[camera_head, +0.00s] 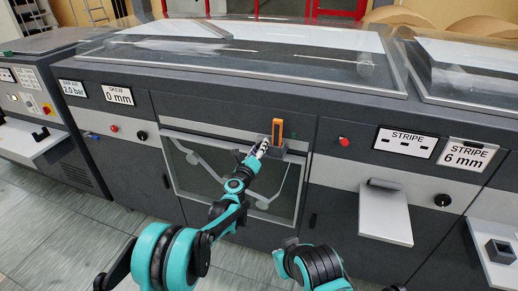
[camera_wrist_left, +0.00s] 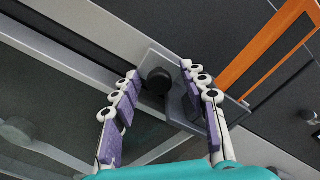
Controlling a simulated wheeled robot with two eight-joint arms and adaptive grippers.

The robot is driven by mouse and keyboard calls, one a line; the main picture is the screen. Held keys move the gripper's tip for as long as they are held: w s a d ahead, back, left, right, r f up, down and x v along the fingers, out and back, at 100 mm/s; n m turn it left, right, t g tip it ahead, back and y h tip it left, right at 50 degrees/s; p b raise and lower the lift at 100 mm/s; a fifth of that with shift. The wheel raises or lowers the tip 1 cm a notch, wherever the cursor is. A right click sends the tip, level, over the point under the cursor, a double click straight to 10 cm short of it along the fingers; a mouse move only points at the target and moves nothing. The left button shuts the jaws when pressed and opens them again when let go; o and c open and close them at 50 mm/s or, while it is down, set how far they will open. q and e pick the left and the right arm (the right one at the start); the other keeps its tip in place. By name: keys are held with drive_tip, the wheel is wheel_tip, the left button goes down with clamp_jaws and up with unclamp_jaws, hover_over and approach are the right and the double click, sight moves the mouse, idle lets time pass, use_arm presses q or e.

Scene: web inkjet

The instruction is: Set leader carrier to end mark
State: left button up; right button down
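The leader carrier (camera_head: 274,150) is a small grey block with an upright orange frame (camera_head: 277,122) at the right end of the light rail strip on the middle machine. In the left wrist view it appears as a grey plate (camera_wrist_left: 178,103) with a black round knob (camera_wrist_left: 155,80) and the orange frame (camera_wrist_left: 262,50). My left gripper (camera_head: 264,145) is at the carrier. Its fingers (camera_wrist_left: 158,72) are spread, with the knob in line between the fingertips; contact cannot be told. I cannot make out an end mark. My right gripper is not seen; only arm links show.
A glass-fronted panel (camera_head: 205,187) lies below the rail. A grey shelf (camera_head: 385,215) juts out at the right, and another tray (camera_head: 35,143) at the left. Red buttons and black knobs sit on the front. Clear covers (camera_head: 270,60) top the machine.

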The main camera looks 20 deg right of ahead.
use_arm(q)
drive_tip(key=v, duration=1.2)
